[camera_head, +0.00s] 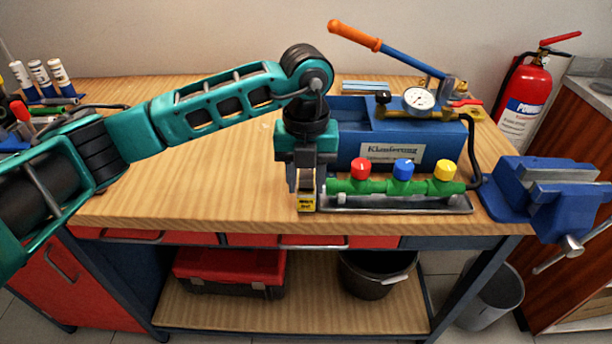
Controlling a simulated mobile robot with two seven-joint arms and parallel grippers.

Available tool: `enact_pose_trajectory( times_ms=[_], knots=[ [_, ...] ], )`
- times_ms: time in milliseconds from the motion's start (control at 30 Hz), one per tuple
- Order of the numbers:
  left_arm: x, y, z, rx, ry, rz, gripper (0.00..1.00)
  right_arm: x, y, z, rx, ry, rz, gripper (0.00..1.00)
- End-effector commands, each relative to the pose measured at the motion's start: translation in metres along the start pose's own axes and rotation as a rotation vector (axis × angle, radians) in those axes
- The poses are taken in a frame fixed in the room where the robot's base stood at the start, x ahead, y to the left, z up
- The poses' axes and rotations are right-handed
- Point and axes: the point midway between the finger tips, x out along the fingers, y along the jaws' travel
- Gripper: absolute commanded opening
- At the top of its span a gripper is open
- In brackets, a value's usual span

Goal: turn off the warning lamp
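My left gripper (305,200) points straight down at the left end of a green manifold (384,187), near the table's front edge. Its fingers are seen nearly edge-on, so I cannot tell whether they are open or shut. The manifold carries a red knob (361,168), a blue knob (403,169) and a yellow knob (445,170), and lies over a grey metal tray (420,205). Behind it stands a blue test pump (350,120) with a white label, a round gauge (418,99) and an orange-handled lever (355,35). I cannot make out a lit warning lamp. My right gripper is out of view.
A blue vise (550,190) is mounted at the right end of the wooden workbench (190,190). A black hose (472,140) runs from the pump. Markers (40,75) and tools sit at the far left. A fire extinguisher (525,95) stands behind right. The bench left of the gripper is clear.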

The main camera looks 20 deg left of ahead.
Motion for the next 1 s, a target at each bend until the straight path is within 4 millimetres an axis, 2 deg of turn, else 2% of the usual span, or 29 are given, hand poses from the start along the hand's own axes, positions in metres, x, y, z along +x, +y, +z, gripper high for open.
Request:
enact_pose_trajectory(
  times_ms=[67,433,633,1000],
  knots=[
    [0.000,0.000,0.000,0.000,0.000,0.000,0.36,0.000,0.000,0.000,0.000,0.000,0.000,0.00],
    [-0.001,0.000,0.000,0.000,-0.001,0.000,0.01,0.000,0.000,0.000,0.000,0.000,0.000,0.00],
    [-0.003,0.000,0.002,-0.002,0.023,0.001,0.00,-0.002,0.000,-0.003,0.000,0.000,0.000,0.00],
    [-0.007,0.000,0.008,-0.003,0.229,0.001,0.00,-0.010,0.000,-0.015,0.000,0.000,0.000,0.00]
  ],
)
